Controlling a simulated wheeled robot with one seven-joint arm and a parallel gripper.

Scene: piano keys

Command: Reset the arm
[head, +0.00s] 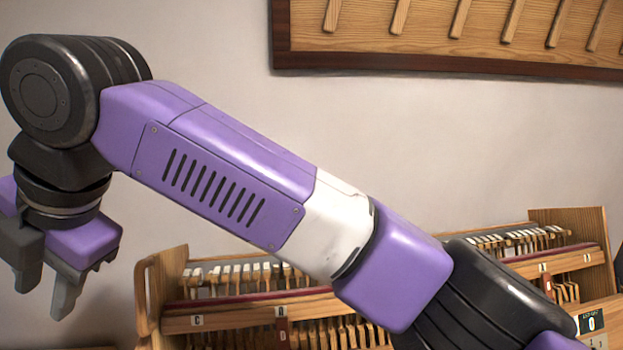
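My arm, purple, white and black, reaches across the head view from the lower right to the upper left and bends down at its far end. My gripper (45,293) hangs at the left edge, fingers pointing down. Its two grey fingers stand apart with a gap between them. I see nothing held in it. It is to the left of the wooden key rack and apart from it in the picture.
A wooden rack (152,300) with rows of keys and letter labels stands below and behind my arm, which hides its middle. A small display (591,323) is at the lower right. A wooden board with pegs (420,55) hangs on the pale wall.

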